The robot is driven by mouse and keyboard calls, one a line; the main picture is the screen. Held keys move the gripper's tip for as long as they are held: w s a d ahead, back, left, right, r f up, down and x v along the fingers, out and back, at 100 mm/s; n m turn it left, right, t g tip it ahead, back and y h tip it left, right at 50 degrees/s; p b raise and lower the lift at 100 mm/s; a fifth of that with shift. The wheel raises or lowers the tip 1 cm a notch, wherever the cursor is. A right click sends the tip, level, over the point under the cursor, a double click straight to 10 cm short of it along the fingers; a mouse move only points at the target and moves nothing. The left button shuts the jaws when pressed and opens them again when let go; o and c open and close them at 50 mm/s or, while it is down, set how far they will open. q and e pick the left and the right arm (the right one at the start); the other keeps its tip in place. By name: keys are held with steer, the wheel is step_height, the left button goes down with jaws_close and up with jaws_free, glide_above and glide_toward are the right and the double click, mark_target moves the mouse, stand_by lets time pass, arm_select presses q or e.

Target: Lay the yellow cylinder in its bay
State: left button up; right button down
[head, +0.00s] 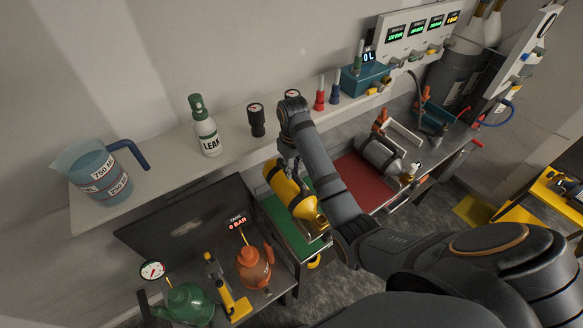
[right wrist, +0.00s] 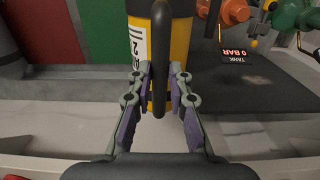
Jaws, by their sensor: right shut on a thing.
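The yellow cylinder (head: 279,183) has a dark band and a white label, and hangs from my right gripper (head: 288,158), tilted in the head view. In the right wrist view the gripper (right wrist: 160,92) is shut on the cylinder's black handle (right wrist: 160,60), with the yellow body (right wrist: 180,50) behind it. A green-floored bay (head: 287,228) lies under the cylinder, partly hidden by it and my arm. Beside it is a red-floored bay (head: 360,178). I cannot tell the gap between cylinder and bay floor. My left gripper is not in view.
A grey cylinder (head: 381,153) lies by the red bay. A shelf behind holds a jug (head: 95,172), a LEAK bottle (head: 205,130) and gauges.

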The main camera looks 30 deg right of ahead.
mark_target(293, 183)
steer(key=shift+w+r, duration=0.1)
steer(key=shift+r, duration=0.1)
steer(key=shift+r, duration=0.1)
step_height(293, 183, down, 2)
steer(key=shift+f, duration=0.1)
steer(key=shift+f+b, duration=0.35)
steer(key=shift+f, duration=1.75)
steer(key=shift+f+b, duration=0.7)
steer(key=shift+f, duration=2.55)
